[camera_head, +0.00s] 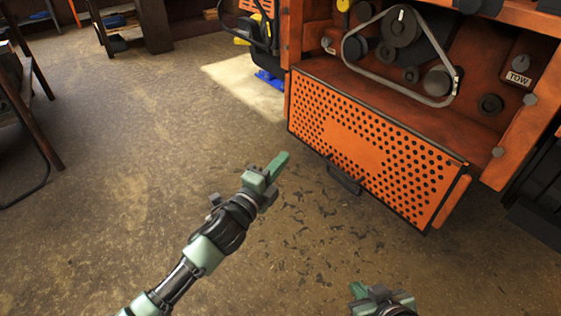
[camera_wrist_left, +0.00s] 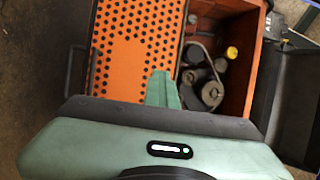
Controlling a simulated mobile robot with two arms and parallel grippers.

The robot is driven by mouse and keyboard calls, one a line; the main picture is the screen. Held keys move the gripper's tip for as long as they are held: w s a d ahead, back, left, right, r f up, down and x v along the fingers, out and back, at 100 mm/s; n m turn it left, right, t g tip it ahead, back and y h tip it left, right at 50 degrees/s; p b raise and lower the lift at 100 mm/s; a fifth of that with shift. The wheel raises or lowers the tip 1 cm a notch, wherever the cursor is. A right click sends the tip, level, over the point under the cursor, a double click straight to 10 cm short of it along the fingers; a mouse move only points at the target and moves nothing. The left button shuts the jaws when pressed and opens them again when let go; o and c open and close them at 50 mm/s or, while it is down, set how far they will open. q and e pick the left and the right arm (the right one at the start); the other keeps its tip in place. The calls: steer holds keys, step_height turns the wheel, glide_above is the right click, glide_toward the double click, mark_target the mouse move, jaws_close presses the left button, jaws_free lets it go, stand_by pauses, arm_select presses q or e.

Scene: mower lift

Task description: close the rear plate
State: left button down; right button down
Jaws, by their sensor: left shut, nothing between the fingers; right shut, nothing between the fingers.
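The rear plate (camera_head: 380,144) is an orange perforated panel, hanging open and tilted outward at the lower edge of the mower's rear opening. A dark handle (camera_head: 343,176) sits at its lower outer edge. The plate (camera_wrist_left: 136,45) also shows in the left wrist view, with the open compartment to its right. My left gripper (camera_head: 279,164) is shut and empty, left of the plate and apart from it in the head view. Its fingers (camera_wrist_left: 162,90) show in the left wrist view. My right gripper (camera_head: 360,290) is shut and empty at the bottom edge, partly cut off.
The orange mower body (camera_head: 294,40) holds a belt (camera_head: 362,62) and pulleys (camera_head: 401,27) in the open compartment. A lever marked TOW (camera_head: 518,77) is at the right. A dark table (camera_head: 20,90) stands at far left. The floor (camera_head: 130,150) between is clear.

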stand_by(0.6)
arm_select(q)
steer(key=c, duration=1.4)
jaws_free()
